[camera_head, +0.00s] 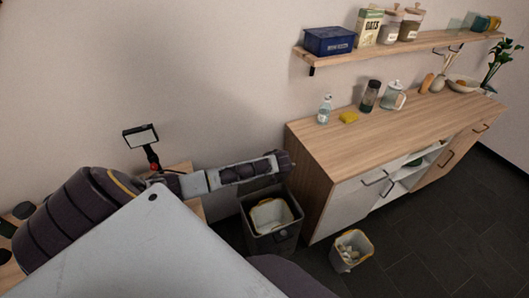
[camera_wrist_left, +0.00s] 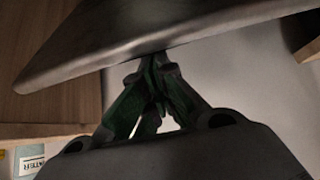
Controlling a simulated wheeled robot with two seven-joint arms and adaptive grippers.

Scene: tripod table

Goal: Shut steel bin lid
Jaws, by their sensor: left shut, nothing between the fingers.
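The steel bin (camera_head: 270,243) stands on the floor left of the wooden cabinet. Its top is open, showing a pale inner bucket with a yellow handle. My left gripper (camera_head: 286,163) is over the bin's back part and hides much of what lies behind it, so the lid cannot be made out clearly in the head view. In the left wrist view, a dark smooth panel (camera_wrist_left: 150,35), which looks like the raised lid, crosses the top. The closed fingertips of my left gripper (camera_wrist_left: 157,62) are at its lower edge; I cannot tell if they touch. My right gripper is not in view.
The wooden cabinet (camera_head: 310,180) stands close right of the bin. A small waste bin (camera_head: 350,262) with a yellow rim sits on the floor in front. A phone on a small tripod (camera_head: 142,137) is at the left. A shelf (camera_head: 400,48) hangs above. Dark floor is free at the right.

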